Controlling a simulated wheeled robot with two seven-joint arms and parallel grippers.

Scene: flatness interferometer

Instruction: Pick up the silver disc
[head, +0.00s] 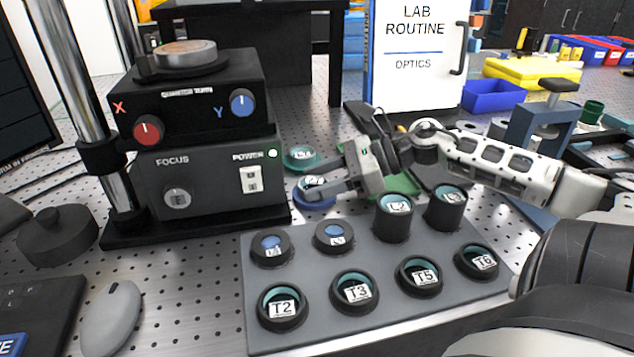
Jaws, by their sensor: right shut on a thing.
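My right gripper (325,182) comes in from the right, beside the black instrument, with its fingers shut on a small pale disc (312,182) that bears a label too small to read. A blue round holder (317,201) shows right below that disc; I cannot tell whether they touch. A teal round piece (300,158) with a label lies just behind. A silver-grey disc (185,53) with a brownish rim lies flat on the round stage atop the instrument (200,110), well away from the gripper. My left gripper is not in view.
A grey tray (375,318) in front holds several labelled round pieces, with two tall cylinders (393,217) (446,208) close to my right gripper. A chrome post (80,80) stands left, a mouse (112,318) front left. A white Lab Routine board (415,55) and a blue bin (493,97) are behind.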

